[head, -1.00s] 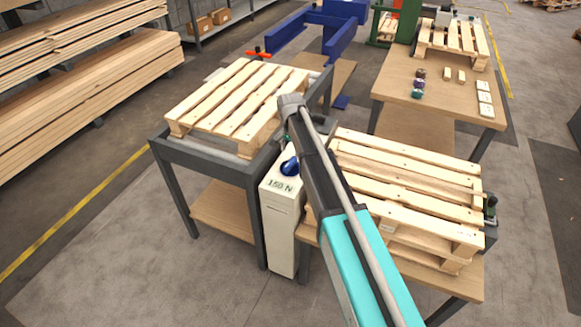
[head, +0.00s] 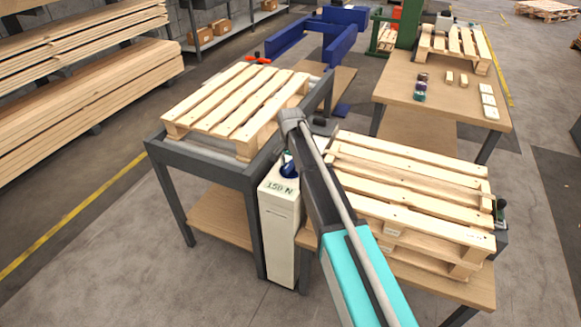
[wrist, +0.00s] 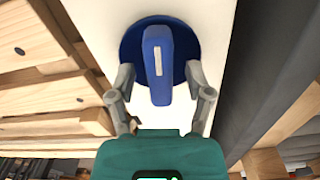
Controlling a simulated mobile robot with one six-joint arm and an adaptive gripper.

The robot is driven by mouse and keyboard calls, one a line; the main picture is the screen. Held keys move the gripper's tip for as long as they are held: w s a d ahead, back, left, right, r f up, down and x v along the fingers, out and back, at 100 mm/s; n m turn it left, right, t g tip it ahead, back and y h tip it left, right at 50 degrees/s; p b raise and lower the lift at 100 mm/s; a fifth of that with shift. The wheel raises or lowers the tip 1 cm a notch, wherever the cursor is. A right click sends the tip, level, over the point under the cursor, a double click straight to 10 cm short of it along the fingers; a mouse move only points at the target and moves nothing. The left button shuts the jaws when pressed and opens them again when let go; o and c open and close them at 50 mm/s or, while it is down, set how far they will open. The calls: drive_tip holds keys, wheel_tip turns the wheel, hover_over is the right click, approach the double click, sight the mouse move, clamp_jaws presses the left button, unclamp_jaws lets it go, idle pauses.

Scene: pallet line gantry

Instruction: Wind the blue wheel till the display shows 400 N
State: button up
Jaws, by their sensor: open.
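The blue wheel (wrist: 134,47) sits on top of a white box and has a raised blue grip bar with a pale mark. In the head view the wheel (head: 289,167) is partly hidden by my arm. The display (head: 279,188) on the white box (head: 281,235) reads 150 N. My gripper (wrist: 161,82) is open in the wrist view, with one finger on each side of the grip bar's near end. I cannot tell whether the fingers touch the wheel. In the head view my gripper is hidden behind my arm.
A pallet on a grey-framed table (head: 197,166) stands left of the box. Stacked pallets (head: 410,200) on another table stand close on the right. A wooden worktable (head: 440,95) with small items is behind. Open floor lies at front left.

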idle(0.3)
clamp_jaws()
drive_tip(key=shift+m, duration=0.3)
drive_tip(key=m, duration=0.5)
drive_tip(key=shift+m, duration=0.4)
drive_tip(key=m, duration=0.6)
idle(0.3)
